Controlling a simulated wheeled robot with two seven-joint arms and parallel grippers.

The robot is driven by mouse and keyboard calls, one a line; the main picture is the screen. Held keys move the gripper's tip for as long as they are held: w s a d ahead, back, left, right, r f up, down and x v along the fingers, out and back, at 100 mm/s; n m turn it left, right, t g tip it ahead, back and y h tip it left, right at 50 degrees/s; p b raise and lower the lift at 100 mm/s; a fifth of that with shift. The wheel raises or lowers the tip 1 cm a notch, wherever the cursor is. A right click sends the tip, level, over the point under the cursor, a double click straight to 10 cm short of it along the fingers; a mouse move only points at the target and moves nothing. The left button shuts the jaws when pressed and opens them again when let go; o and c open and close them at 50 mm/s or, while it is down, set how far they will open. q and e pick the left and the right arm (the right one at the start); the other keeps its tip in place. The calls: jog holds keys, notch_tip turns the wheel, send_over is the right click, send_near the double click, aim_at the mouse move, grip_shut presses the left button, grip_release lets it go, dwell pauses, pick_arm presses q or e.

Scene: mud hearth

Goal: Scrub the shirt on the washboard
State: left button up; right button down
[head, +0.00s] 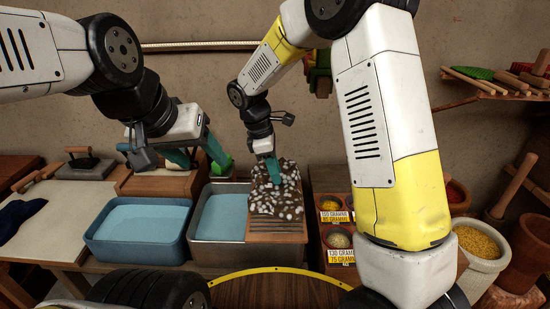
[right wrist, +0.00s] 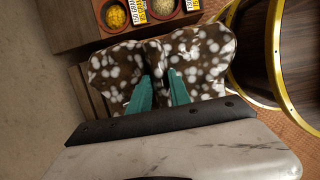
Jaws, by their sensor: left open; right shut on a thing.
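A brown shirt with white spots (head: 276,201) lies bunched over the upper part of the wooden washboard (head: 277,228), whose lower slats show bare. My right gripper (head: 273,176) is shut on a fold of the shirt from above. In the right wrist view the shirt (right wrist: 107,72) spreads to both sides of the gripper (right wrist: 162,82), with a raised fold between the teal fingers. A bit of the washboard (right wrist: 83,88) shows at its left.
A metal basin of water (head: 218,218) adjoins the washboard's left side. A blue basin of water (head: 137,229) stands further left. Small bowls with labels (head: 338,238) stand right of the washboard. A dark cloth (head: 20,215) lies on the pale left surface. A round brass-rimmed table (head: 275,291) is in front.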

jog(key=shift+f, duration=2.1)
